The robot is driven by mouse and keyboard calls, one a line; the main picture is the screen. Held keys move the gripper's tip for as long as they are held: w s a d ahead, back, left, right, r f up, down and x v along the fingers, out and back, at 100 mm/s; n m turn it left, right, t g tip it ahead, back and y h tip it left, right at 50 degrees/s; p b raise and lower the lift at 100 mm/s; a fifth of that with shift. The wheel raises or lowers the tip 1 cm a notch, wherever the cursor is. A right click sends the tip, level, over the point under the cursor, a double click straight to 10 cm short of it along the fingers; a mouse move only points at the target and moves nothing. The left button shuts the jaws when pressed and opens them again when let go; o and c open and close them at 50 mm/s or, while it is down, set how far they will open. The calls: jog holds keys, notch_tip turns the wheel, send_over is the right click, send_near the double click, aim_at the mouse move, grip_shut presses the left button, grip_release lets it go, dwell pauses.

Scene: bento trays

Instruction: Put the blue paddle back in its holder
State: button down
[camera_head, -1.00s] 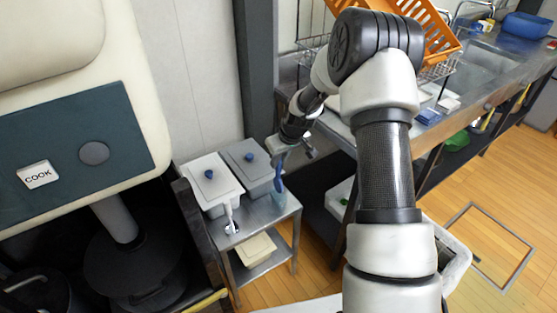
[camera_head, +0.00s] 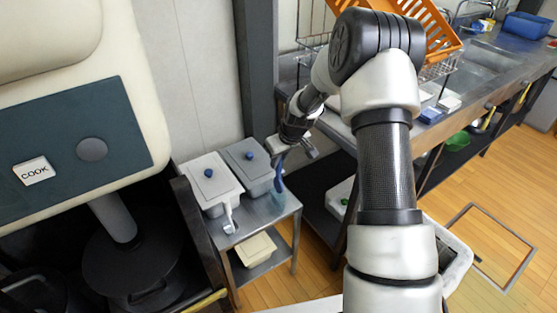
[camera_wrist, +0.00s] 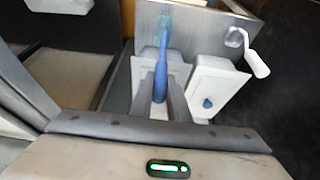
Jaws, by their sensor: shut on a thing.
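The blue paddle (camera_head: 279,182) hangs about upright below my gripper (camera_head: 281,158), at the right side of a small steel stand. In the wrist view my gripper (camera_wrist: 160,98) is shut on the paddle's blue handle (camera_wrist: 160,72), held between its two fingers.
The steel stand (camera_head: 262,214) carries two lidded grey containers with blue knobs (camera_head: 209,173). A white paddle (camera_head: 229,211) stands at its front left. A cream tray (camera_head: 257,249) lies on the lower shelf. A steel counter (camera_head: 437,130) is close on the right, the cooker on the left.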

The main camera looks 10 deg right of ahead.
aim_at(280, 173)
jog(key=shift+f+b, duration=2.75)
jog(key=shift+f, duration=0.9)
jog(key=c, duration=1)
grip_release()
jog(key=shift+c, duration=0.2)
jog(key=shift+r+p, duration=2.55)
jog(key=shift+r, duration=2.5)
